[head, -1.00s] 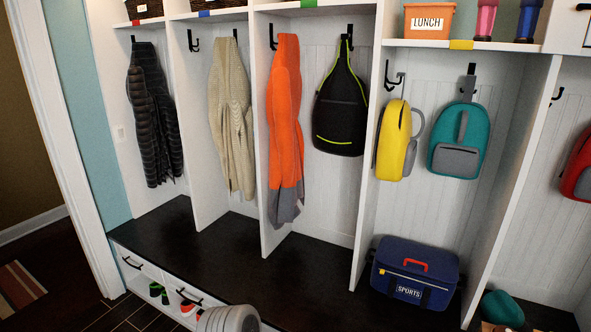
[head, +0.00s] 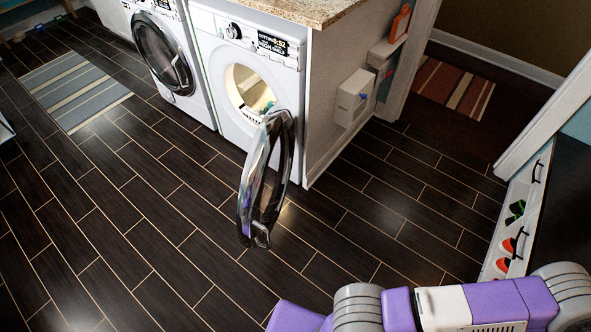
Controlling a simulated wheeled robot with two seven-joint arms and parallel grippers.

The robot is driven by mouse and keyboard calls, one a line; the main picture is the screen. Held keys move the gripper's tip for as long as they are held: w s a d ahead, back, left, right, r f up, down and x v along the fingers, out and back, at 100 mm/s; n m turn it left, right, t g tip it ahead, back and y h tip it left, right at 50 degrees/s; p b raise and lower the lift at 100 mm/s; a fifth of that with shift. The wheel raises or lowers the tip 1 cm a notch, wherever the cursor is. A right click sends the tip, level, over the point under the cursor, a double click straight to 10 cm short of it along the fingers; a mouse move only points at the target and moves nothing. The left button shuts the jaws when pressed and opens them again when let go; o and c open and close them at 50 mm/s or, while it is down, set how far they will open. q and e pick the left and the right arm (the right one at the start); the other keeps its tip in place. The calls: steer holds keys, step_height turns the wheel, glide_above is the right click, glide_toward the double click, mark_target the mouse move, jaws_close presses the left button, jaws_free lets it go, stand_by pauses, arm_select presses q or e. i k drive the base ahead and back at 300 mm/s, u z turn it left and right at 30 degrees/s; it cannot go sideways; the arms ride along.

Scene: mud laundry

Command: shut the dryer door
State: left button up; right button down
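The dryer (head: 212,50) is a white front-loader at the upper middle of the head view, under a granite counter. Its round door (head: 265,180) stands wide open, swung out toward me over the floor. The door has a dark glass centre and a shiny rim, with a latch at its lower end. The lit drum opening (head: 250,88) shows some laundry inside. One of my arms, purple and white, crosses the lower right, well apart from the door. Neither gripper's fingers show in the view.
A second front-loader (head: 163,52) with its door shut stands left of the dryer. A striped rug (head: 75,88) lies at the left. A white box (head: 354,97) is on the side panel. A low shoe cubby (head: 518,225) is at the right. Dark floor around the open door is clear.

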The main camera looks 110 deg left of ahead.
mark_target(253, 230)
steer(key=u, duration=4)
steer(key=i, duration=0.5)
steer(key=u, duration=1.65)
steer(key=k, duration=0.6)
steer(key=z, duration=1.85)
steer(key=i, duration=0.5)
steer(key=u, duration=0.05)
